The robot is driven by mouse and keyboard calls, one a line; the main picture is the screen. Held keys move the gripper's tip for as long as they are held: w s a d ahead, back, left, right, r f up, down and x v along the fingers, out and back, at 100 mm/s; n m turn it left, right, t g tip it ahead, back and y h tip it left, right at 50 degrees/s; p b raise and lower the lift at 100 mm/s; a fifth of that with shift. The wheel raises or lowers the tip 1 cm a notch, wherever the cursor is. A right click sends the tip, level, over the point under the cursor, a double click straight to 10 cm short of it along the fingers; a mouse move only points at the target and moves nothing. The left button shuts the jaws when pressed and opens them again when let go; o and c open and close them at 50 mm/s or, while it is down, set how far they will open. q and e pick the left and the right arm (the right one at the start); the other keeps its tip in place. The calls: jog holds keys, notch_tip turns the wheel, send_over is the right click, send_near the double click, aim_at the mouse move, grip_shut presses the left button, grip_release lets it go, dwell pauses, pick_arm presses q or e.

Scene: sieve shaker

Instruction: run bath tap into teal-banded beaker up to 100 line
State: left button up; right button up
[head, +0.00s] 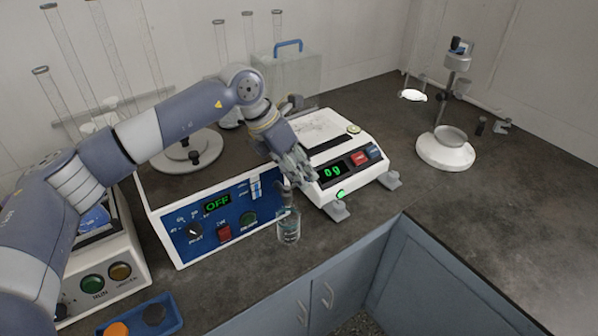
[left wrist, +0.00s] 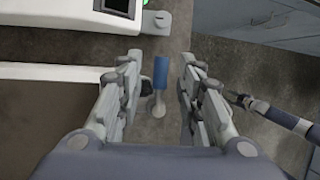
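The bath (head: 165,225) has a blue front panel, and its display reads OFF. A small clear glass beaker (head: 289,230) stands at the bath's front right corner, below my left gripper (head: 296,176). Its band, marks and water level are too small to read. In the left wrist view my left gripper (left wrist: 158,85) is open, with a blue tap lever (left wrist: 161,72) between its fingers, apparently touching neither. The beaker cannot be made out there. A slim arm at the right edge of that view looks like my right one; its gripper (left wrist: 242,100) is too small to judge.
A white balance (head: 350,150) reading 0 g stands close right of the bath. A white-based stand (head: 446,150) is further right, with clear counter between. A blue tray (head: 140,318) lies front left. Tall glass tubes (head: 110,50) stand behind. The counter's front edge is near the beaker.

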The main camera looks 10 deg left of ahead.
pick_arm(q)
jog(key=v, duration=1.1)
jog(key=shift+a+r, duration=0.15)
